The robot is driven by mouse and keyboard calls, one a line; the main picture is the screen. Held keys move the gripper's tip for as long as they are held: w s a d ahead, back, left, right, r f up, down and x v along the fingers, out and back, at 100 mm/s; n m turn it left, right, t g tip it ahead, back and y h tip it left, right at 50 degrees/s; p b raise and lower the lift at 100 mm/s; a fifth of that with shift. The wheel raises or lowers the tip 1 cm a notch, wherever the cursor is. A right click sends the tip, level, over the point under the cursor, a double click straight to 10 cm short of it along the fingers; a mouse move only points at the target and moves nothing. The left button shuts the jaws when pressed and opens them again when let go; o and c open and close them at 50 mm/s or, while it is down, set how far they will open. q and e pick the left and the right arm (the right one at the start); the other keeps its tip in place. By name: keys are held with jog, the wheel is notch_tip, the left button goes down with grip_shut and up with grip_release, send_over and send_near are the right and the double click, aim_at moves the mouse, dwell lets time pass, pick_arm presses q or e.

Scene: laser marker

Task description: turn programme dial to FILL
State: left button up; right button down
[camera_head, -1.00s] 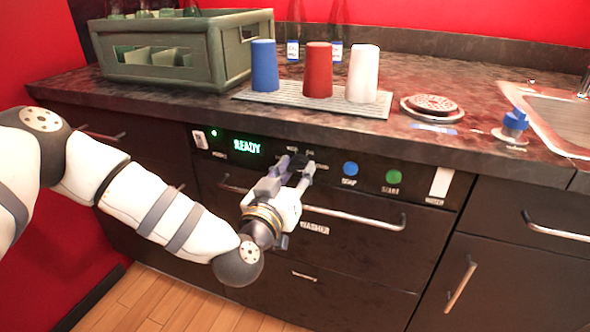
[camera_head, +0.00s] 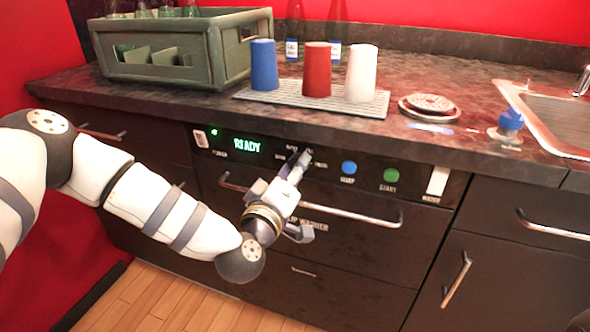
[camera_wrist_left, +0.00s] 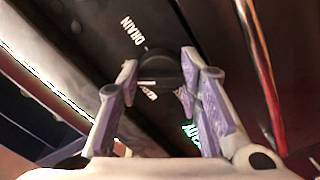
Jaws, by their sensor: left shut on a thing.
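The black programme dial (camera_wrist_left: 165,68) is on the dishwasher's dark panel, between the fingertips of my left gripper (camera_wrist_left: 157,86) in the left wrist view. The gripper is shut on it. I cannot read FILL or tell which label the dial points to. In the head view my left gripper (camera_head: 299,165) reaches up to the panel and hides the dial. My right gripper is not in view.
A blue button (camera_head: 348,168) and a green button (camera_head: 391,176) sit right of the gripper. The washer's long handle (camera_head: 350,213) runs just below. The counter above holds a green crate (camera_head: 155,72), three cups on a mat, and a sink (camera_head: 555,115).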

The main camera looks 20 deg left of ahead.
pick_arm(q)
jog(key=shift+n, duration=0.4)
jog(key=o, duration=1.2)
jog(key=shift+d, duration=0.1)
jog(key=shift+c, duration=0.2)
jog(key=s, duration=1.2)
jog(key=shift+a, duration=0.25)
